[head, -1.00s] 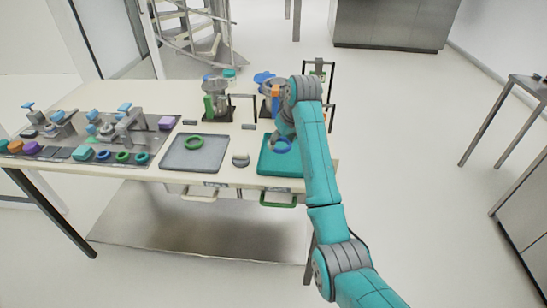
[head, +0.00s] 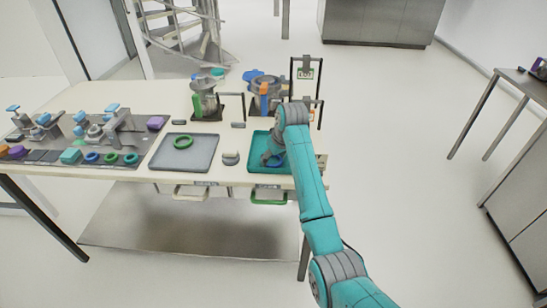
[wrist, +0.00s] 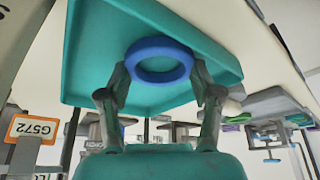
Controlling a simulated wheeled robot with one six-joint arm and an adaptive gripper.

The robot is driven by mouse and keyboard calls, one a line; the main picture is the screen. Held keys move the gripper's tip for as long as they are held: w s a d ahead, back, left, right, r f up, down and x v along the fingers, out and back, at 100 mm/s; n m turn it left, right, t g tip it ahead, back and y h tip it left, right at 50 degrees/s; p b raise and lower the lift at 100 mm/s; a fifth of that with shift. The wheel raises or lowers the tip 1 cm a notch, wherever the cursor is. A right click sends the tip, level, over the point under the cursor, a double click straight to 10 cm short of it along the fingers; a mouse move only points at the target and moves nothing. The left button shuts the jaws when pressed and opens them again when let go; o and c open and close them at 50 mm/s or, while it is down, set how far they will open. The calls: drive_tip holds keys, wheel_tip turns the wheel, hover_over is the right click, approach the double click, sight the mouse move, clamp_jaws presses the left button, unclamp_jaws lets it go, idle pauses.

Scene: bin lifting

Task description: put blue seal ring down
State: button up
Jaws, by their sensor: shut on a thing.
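The blue seal ring (wrist: 160,45) is held between the two fingers of my gripper (wrist: 160,75), seen in the wrist view. The teal tray (wrist: 88,55) lies behind the ring there. In the head view, the ring (head: 270,161) is over the teal tray (head: 257,141), close to its floor, and partly hidden by my gripper and wrist. I cannot tell whether the ring touches the tray floor.
A grey tray (head: 165,155) with a green ring (head: 183,142) lies to the left. A small grey-and-cream part (head: 231,158) sits between the trays. Pump-like units (head: 206,100) stand behind. A dark mat with several parts (head: 125,160) lies further left.

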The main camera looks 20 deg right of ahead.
drive_tip(key=shift+f, duration=0.15)
drive_tip(key=o, duration=0.7)
drive_tip(key=shift+c, duration=0.2)
drive_tip(key=v, duration=1.2)
